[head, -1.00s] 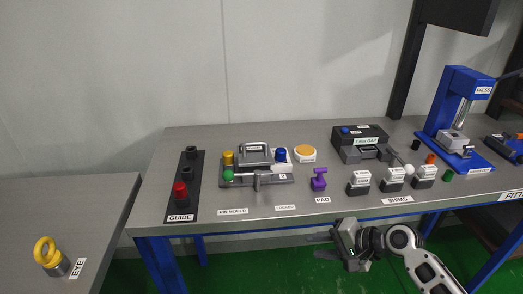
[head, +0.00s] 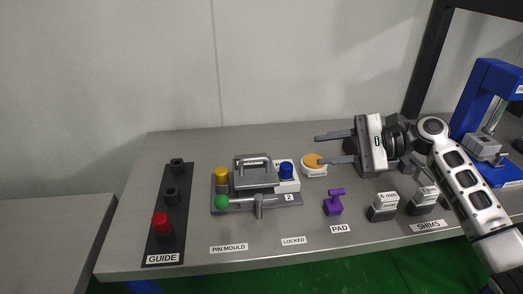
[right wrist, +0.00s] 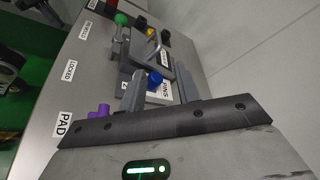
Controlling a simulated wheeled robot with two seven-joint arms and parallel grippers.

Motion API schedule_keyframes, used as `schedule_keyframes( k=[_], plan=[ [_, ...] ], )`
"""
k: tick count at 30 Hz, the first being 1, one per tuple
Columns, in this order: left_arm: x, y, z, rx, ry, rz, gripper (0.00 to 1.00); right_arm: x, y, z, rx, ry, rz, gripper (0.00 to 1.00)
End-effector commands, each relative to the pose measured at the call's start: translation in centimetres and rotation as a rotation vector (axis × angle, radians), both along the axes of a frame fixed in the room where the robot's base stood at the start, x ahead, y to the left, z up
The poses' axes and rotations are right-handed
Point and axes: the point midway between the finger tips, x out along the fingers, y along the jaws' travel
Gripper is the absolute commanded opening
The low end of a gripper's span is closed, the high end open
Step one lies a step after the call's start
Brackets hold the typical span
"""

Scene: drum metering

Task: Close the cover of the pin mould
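The pin mould (head: 228,207) is a grey base on the table in the head view. Its grey cover (head: 253,181) with an arched handle sits at its back half; I cannot tell for sure how far it is tilted. A lever with a green ball (head: 221,202) lies across the front. A yellow knob (head: 221,174) stands at the left and a blue one (head: 286,170) at the right. My right gripper (head: 320,149) is open and empty, right of the mould above the table, fingers pointing left. The fingers also show in the right wrist view (right wrist: 163,88). My left gripper is not in view.
An orange-topped white round piece (head: 313,165) lies below the right fingers. A purple clamp-like piece (head: 334,203), shim blocks (head: 383,207) and a blue press (head: 487,120) stand to the right. A black guide board (head: 172,210) is at the left. The table's front edge is clear.

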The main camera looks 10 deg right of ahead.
Motion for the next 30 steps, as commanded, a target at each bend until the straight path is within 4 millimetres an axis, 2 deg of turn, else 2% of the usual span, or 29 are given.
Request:
schedule_keyframes(
  k=[7, 12, 18, 24, 30],
  plan=[
    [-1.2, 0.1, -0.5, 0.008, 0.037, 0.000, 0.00, 1.4, 5.0, -1.2, 0.003, 0.000, 0.003, 0.33],
    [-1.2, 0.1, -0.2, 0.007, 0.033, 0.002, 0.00, 2.4, 8.4, -2.2, 0.002, -0.002, 0.003, 0.33],
    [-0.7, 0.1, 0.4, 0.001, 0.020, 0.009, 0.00, 3.4, 11.5, -3.2, 0.000, -0.001, 0.001, 0.33],
    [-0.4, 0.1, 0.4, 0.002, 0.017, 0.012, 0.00, 3.8, 13.0, -3.7, -0.001, -0.002, 0.000, 0.33],
    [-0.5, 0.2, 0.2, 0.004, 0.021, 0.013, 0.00, 3.9, 13.2, -3.9, -0.002, -0.003, -0.001, 0.33]
  ],
)
